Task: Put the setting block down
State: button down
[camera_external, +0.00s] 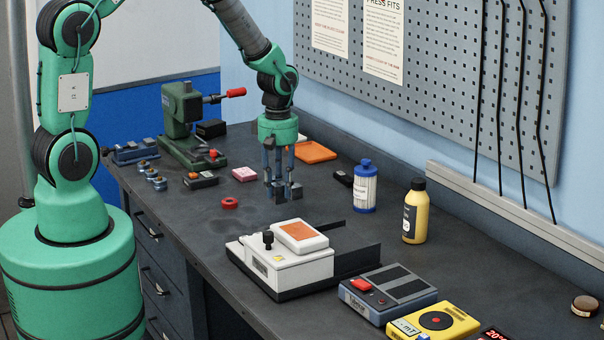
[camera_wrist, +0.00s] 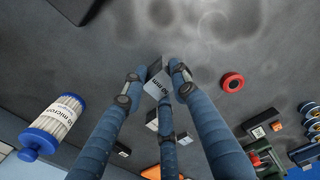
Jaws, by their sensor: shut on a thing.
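The setting block (camera_external: 286,196) is a small dark grey block with a pale labelled face that reads "mm" in the wrist view (camera_wrist: 157,83). My gripper (camera_external: 283,188) is shut on it, with blue fingers reaching down from above. In the wrist view the fingertips of my gripper (camera_wrist: 158,86) sit on either side of the block. The block is low over the bench top (camera_external: 330,192), behind the white instrument. I cannot tell whether its underside touches the bench; the fingers hide part of it.
A red ring (camera_external: 230,203) lies to the left. The white instrument with an orange pad (camera_external: 290,262) stands in front. An orange tray (camera_external: 316,151) lies behind. Bare bench surrounds the block.

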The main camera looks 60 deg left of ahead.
jog(key=w, duration=0.3)
jog(key=w+a, duration=0.1)
jog(key=w, duration=0.3)
jog(key=w+f, duration=0.1)
jog(key=w, duration=0.2)
jog(key=shift+w+a+b, duration=0.15)
jog(key=shift+a+b, duration=0.05)
jog(key=shift+b, duration=0.1)
jog(key=shift+f, duration=1.7)
jog(key=shift+f, duration=0.1)
jog(key=c, duration=1.4)
grip_release()
jog(key=shift+f, duration=0.1)
jog(key=shift+o, duration=0.2)
notch_tip(320, 180, up, 12)
jog(key=shift+p, duration=0.4)
jog(key=shift+r, duration=0.2)
